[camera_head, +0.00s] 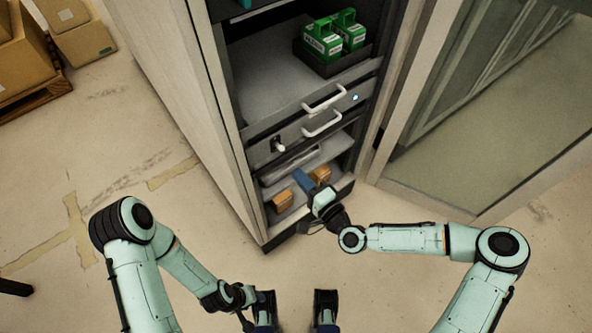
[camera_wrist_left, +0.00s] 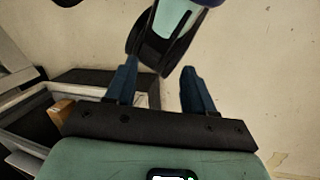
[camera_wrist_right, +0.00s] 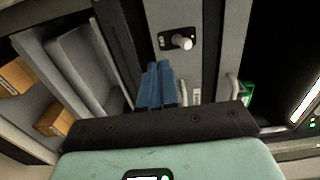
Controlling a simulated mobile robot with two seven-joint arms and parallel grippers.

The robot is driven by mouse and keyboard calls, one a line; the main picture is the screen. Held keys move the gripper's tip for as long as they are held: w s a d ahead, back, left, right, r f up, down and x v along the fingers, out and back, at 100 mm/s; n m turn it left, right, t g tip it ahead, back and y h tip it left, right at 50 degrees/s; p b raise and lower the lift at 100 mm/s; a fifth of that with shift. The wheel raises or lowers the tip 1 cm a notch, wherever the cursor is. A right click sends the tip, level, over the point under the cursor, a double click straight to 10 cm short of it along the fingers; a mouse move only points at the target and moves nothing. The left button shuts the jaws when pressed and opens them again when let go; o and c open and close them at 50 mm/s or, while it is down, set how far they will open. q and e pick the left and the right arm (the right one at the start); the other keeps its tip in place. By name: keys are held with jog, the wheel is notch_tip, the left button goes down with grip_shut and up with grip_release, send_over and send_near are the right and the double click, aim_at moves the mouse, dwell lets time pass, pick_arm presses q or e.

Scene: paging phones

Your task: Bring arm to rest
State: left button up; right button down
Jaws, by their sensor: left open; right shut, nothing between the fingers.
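My right gripper (camera_head: 302,178) reaches to the front of the cabinet, over its low open compartment. In the right wrist view its blue fingers (camera_wrist_right: 160,82) are together with nothing between them, below a white knob (camera_wrist_right: 182,42) on a grey panel. My left arm is folded low at the left in the head view, where its fingertips are hard to make out. In the left wrist view the left gripper (camera_wrist_left: 160,88) is open and empty, its fingers apart. Part of my other arm shows beyond them.
The tall cabinet (camera_head: 175,80) has white handles (camera_head: 322,123) and a knob (camera_head: 278,147). Green cases (camera_head: 322,40) sit on a shelf, orange boxes (camera_head: 282,201) in the low compartment. A glass-panelled door (camera_head: 480,110) stands right. Cardboard boxes (camera_head: 82,40) are upper left.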

jog(key=shift+s, duration=0.1)
dwell(0.5)
jog(key=s+a+f+n+g+h+p, duration=0.1)
jog(key=s+f+n+g+h+p, duration=0.3)
jog(key=s+f+g+p, duration=0.8)
pick_arm(q)
notch_tip(320, 180, up, 13)
jog(key=s+d+g+p, duration=0.1)
jog(key=shift+s+g+p, duration=0.3)
jog(key=shift+s+p, duration=0.1)
pick_arm(e)
jog(key=s+d+f+n+g+h, duration=0.1)
jog(key=s+d, duration=0.4)
jog(key=s, duration=0.3)
jog(key=s+d+f+n+g+h, duration=0.1)
jog(key=s+d+g+h, duration=0.1)
jog(key=s+d, duration=0.4)
jog(key=s, duration=0.2)
jog(key=shift+s+f+n+g, duration=0.3)
jog(key=shift+s+f+n, duration=0.05)
jog(key=shift+s+n, duration=0.05)
pick_arm(q)
jog(key=shift+r, duration=0.1)
pick_arm(e)
jog(key=shift+d, duration=0.1)
